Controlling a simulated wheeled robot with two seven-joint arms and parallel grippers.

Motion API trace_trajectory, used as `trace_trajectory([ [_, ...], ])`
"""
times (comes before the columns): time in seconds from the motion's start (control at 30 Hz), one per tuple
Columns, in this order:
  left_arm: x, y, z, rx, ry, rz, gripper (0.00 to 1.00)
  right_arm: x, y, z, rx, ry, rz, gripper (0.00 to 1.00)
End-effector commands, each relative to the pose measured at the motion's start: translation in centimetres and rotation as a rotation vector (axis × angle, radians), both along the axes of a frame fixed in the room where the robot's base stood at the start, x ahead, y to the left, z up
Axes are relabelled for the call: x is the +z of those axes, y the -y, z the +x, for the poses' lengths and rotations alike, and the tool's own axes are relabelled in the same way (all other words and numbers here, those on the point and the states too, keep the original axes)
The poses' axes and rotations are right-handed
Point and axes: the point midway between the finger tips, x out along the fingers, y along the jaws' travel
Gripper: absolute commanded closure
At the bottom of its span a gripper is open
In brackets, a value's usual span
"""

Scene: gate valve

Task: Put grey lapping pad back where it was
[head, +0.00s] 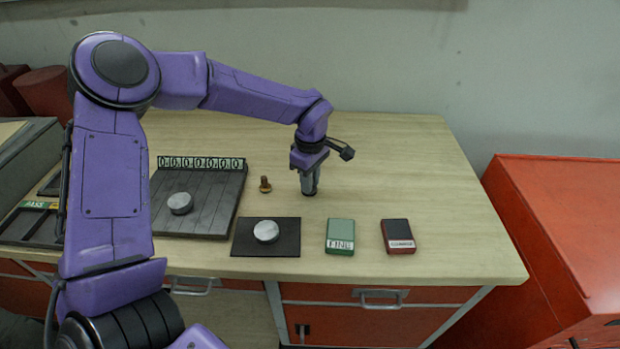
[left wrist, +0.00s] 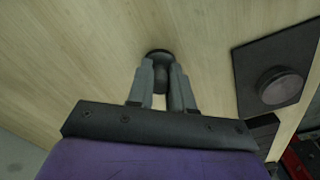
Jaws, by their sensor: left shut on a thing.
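My left gripper (head: 309,180) points straight down over the middle of the wooden bench. In the left wrist view my left gripper (left wrist: 161,95) is shut on a small dark grey piece (left wrist: 160,54) with a round disc end and a narrower stem, which looks like the grey lapping pad. The fingers hide most of it in the head view. Its disc is at or just above the bench top; I cannot tell whether it touches. My right gripper is not in view.
A slotted dark board (head: 215,205) with a number strip and a silver disc (head: 180,203) stands left. A black mat (head: 287,245) bears another silver disc (head: 266,231). A brass piece (head: 265,184), green box (head: 340,234) and dark red box (head: 397,234) stand nearby. The bench's right is clear.

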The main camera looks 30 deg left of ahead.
Motion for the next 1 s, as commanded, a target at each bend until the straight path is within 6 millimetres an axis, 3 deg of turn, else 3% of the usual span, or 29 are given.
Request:
trace_trajectory([
  [0.07, -0.3, 0.0, 0.0, 0.0, -0.001, -0.001, 1.0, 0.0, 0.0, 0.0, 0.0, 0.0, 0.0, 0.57],
  [0.1, -0.3, 0.0, 0.0, -0.001, -0.001, 0.0, 0.76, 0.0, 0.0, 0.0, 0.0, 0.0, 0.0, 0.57],
  [0.17, -0.3, 0.0, 0.0, -0.001, -0.001, 0.0, 0.57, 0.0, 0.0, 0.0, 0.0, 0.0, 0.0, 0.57],
  [0.2, -0.3, 0.0, 0.0, -0.001, -0.001, 0.0, 0.54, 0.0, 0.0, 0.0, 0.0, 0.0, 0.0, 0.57],
  [0.57, 0.7, 0.0, 0.0, 0.002, 0.001, -0.001, 0.54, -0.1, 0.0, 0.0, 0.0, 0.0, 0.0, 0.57],
  [1.0, 10.7, 0.1, 0.0, 0.001, 0.002, 0.0, 0.54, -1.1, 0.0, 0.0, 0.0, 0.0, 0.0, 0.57],
])
